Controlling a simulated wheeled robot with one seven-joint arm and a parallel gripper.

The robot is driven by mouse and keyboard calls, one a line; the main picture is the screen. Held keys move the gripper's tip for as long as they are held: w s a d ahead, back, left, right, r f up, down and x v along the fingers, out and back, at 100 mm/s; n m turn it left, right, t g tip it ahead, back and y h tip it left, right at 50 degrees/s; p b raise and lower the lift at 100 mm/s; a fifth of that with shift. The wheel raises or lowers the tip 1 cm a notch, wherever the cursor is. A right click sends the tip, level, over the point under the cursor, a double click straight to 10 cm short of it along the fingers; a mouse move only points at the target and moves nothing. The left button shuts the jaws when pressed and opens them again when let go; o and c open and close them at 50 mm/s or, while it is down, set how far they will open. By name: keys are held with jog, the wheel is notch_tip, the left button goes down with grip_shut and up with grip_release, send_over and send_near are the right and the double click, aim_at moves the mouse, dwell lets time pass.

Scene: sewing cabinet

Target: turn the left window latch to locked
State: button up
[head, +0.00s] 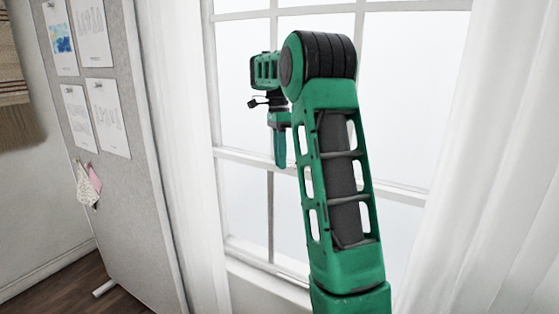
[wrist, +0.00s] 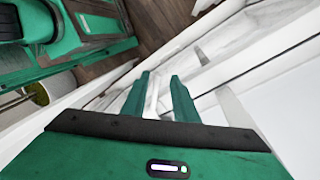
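My gripper (head: 279,163) is in front of the window (head: 398,110), close to its horizontal middle rail in the head view, with its fingers pointing down. In the wrist view the two green fingers (wrist: 160,78) stand apart, with a pale surface showing between them. I cannot tell whether that surface is part of a latch or only the frame behind. No latch can be made out clearly in either view. My arm covers much of the middle of the window in the head view.
A white curtain (head: 185,130) hangs left of the window, and another curtain (head: 500,170) hangs at the right. A grey pinboard (head: 130,200) with pinned papers stands at the left. The white sill (head: 258,284) runs below the window. Wooden floor (head: 75,285) shows at lower left.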

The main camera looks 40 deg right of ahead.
jog(key=s+a+r, duration=0.1)
jog(key=a+r, duration=1)
jog(key=shift+a, duration=0.35)
jog(key=shift+f, duration=0.1)
dwell(0.6)
